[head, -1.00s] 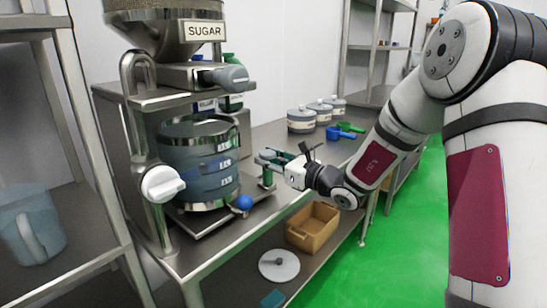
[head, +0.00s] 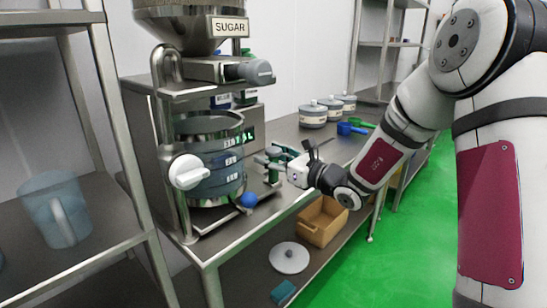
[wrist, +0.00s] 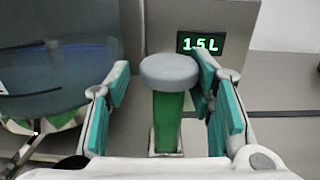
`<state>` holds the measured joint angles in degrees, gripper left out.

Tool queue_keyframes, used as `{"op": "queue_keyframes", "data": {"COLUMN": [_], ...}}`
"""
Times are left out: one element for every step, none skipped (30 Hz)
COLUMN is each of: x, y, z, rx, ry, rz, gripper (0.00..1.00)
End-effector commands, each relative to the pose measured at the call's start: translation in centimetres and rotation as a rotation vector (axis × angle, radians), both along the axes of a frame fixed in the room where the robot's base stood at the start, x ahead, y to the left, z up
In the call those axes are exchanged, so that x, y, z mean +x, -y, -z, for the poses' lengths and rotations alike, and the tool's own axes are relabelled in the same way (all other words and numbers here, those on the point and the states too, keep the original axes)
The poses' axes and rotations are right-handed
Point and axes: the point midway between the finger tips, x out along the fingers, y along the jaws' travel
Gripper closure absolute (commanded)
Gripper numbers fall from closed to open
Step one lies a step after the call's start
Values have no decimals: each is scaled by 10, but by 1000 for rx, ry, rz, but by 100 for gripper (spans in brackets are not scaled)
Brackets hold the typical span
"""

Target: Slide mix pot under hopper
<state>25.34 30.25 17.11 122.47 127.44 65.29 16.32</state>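The mix pot, a see-through blue-grey pot (head: 213,174) with volume marks, stands below the steel hopper (head: 185,25) labelled SUGAR. In the wrist view part of the pot (wrist: 60,75) shows at the left, outside my fingers. My gripper (head: 270,160) is right of the pot, at a short upright post. In the wrist view this green post (wrist: 168,120) with a grey round cap (wrist: 168,72) stands between the two teal-padded fingers of my gripper (wrist: 165,92). The fingers are apart, with a gap on the left; contact on the right is unclear.
A white knob (head: 188,172) and a blue ball lever (head: 249,200) stick out at the front of the stand. A display (wrist: 201,43) reads 1.5L. Lidded pots (head: 313,116) and scoops stand farther along the counter. A brown bin (head: 321,221) sits on the lower shelf.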

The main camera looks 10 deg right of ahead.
Motion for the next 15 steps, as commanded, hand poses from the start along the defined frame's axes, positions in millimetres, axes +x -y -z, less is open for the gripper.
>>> {"op": "queue_keyframes", "data": {"x": [-1,-1,-1,-1,0,0,0,0,0,0,-1,-2,-3,-5,-8], "y": [-3,-3,-3,-3,-3,-2,-2,-2,-2,-1,-1,0,2,4,6], "z": [-1,-1,-1,-1,-1,0,0,0,0,0,0,1,1,1,1], "rx": [2,1,1,1,1,1,1,1,1,1,1,1,0,0,0], "ry": [4,3,3,3,2,2,2,1,0,-1,-1,-1,-1,-1,-2], "rz": [-8,-7,-7,-6,-6,-5,-5,-4,-4,-3,-3,-2,-1,0,1], "gripper": [58,58,58,58,58,58,58,58,58,58,58,58,58,58,58]}}
